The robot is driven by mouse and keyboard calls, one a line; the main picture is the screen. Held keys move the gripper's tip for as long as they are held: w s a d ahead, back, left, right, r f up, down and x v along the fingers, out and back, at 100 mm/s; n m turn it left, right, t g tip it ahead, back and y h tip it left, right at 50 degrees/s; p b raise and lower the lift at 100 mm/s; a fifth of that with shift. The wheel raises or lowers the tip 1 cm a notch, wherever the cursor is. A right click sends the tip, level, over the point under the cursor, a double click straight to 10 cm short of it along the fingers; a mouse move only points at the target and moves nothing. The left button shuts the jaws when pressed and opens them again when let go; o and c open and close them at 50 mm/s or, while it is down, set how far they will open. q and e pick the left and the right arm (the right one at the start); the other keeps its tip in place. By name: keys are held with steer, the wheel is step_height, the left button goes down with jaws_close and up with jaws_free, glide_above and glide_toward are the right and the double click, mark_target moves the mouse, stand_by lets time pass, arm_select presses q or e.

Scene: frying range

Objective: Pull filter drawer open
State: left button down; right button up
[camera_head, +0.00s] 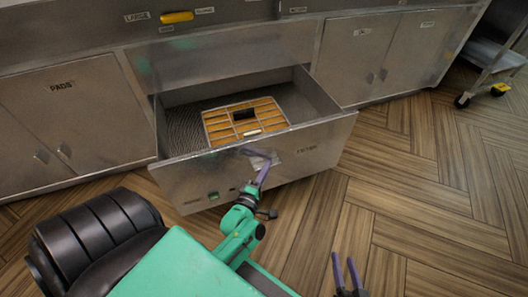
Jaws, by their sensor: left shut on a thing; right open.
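The filter drawer (180,183) is a steel drawer standing pulled out from the cabinet, with its inside showing. A yellow-framed filter (218,128) with a dark middle lies in it. My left gripper (262,158) is at the middle of the drawer's front panel, shut on the drawer's handle; the handle itself is mostly hidden behind the fingers. My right gripper (346,272) is open and empty, low in the picture over the floor, apart from the drawer.
Closed cabinet doors stand left (70,125) and right (365,60) of the drawer. A yellow handle (176,17) is on the panel above. A wheeled metal cart (490,62) is at the upper right. The wooden floor (420,200) at right is clear.

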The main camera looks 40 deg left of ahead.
arm_select(q)
steer(key=s+d+p, duration=0.2)
steer(key=s+d, duration=0.1)
steer(key=d, duration=0.2)
steer(key=shift+s, duration=0.25)
arm_select(e)
steer(key=shift+d+r+g, duration=0.1)
steer(key=shift+r+g, duration=0.2)
steer(key=shift+r, duration=1.2)
steer(key=shift+f, duration=0.1)
arm_select(q)
steer(key=c, duration=0.8)
jaws_free()
steer(key=s+d+p, duration=0.2)
steer(key=s, duration=1.2)
steer(key=shift+s+d+p, duration=0.2)
steer(key=shift+d+p, duration=0.1)
steer(key=shift+p, duration=0.1)
arm_select(e)
step_height(320, 180, up, 3)
steer(key=shift+r+n+g, duration=0.1)
steer(key=shift+n+g, duration=0.2)
steer(key=shift+s+d, duration=0.1)
